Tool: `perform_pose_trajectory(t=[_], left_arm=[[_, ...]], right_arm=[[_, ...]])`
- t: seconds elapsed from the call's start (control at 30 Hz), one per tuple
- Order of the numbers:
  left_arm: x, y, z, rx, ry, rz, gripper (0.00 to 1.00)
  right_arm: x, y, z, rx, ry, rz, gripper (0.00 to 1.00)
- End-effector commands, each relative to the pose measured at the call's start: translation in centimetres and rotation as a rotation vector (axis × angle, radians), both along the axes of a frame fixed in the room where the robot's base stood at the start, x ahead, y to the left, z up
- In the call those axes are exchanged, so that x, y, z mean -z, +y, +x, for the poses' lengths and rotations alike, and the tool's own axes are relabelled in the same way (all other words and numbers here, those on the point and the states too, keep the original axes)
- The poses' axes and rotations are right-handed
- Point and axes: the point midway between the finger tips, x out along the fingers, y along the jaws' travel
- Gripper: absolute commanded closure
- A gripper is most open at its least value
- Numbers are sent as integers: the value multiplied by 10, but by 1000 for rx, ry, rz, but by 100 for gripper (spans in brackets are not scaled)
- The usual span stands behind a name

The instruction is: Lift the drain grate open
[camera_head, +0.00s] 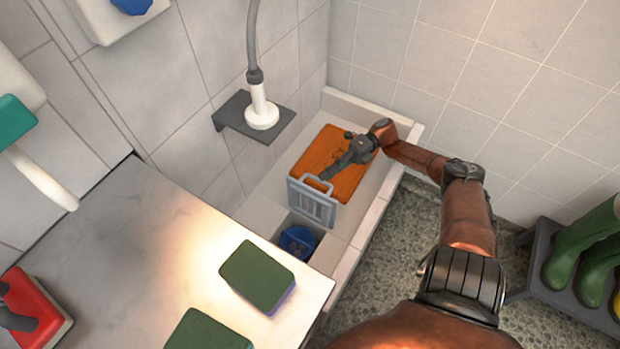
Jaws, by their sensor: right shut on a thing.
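The drain grate (311,205) is a light grey slotted panel with a loop handle on its upper edge. It stands raised, close to upright, behind an open drain recess in the tiled basin (268,208). A blue object (297,242) lies in the recess, partly shadowed. My right gripper (325,176) reaches in from the right over the orange mat and is shut on the grate's handle. The fingertips are small in the picture and partly merge with the handle. My left gripper is not in view.
An orange mat (343,147) lies in the basin behind the grate. A shower head (261,112) rests on a grey wall shelf (232,109). A counter (130,240) with green-topped sponges (258,276) stands in front left. Green boots (575,250) stand on a rack at right.

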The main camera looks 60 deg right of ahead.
Motion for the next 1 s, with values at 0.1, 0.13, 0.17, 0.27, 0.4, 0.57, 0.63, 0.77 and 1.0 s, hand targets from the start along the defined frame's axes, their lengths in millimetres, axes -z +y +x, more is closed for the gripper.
perform_pose_trajectory(t=[0.1,0.13,0.17,0.27,0.4,0.57,0.63,0.77,1.0], left_arm=[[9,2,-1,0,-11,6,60],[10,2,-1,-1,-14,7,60],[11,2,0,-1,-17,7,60],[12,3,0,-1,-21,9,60],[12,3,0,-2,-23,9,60],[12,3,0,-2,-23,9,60],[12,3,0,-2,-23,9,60],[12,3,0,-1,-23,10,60],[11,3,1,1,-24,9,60]], right_arm=[[25,-7,-10,18,36,-20,100],[25,-8,-11,18,35,-19,100],[26,-9,-12,19,35,-19,100],[26,-12,-15,22,34,-18,100],[25,-13,-16,24,34,-18,100],[25,-14,-17,24,34,-18,100],[25,-14,-17,24,34,-18,90],[25,-14,-17,27,32,-18,81],[19,-16,-17,27,24,-16,73]])
